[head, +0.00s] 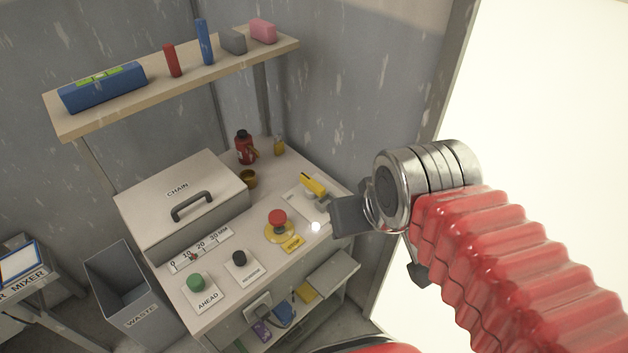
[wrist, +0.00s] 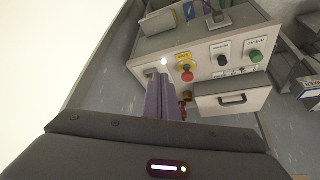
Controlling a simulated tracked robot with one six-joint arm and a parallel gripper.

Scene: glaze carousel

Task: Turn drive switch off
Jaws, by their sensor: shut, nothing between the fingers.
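The drive switch appears to be the yellow lever (head: 313,185) on a pale plate at the right end of the bench top; its label is not readable. The lever slants up toward the upper left in the head view. A lit white lamp (head: 315,226) is at the plate's near side and also shows in the wrist view (wrist: 164,61). My gripper (head: 340,207) is shut and empty, just right of the lever in the picture; contact cannot be told. In the wrist view the fingers (wrist: 158,88) reach toward the plate and hide the lever.
Left of the plate are a red mushroom button (head: 278,217), a black knob (head: 239,258) and a green AHEAD button (head: 196,282). A CHAIN box (head: 179,203) stands behind them. A red bottle (head: 245,148) and brown cup (head: 248,179) are at the back. A shelf (head: 180,82) hangs above.

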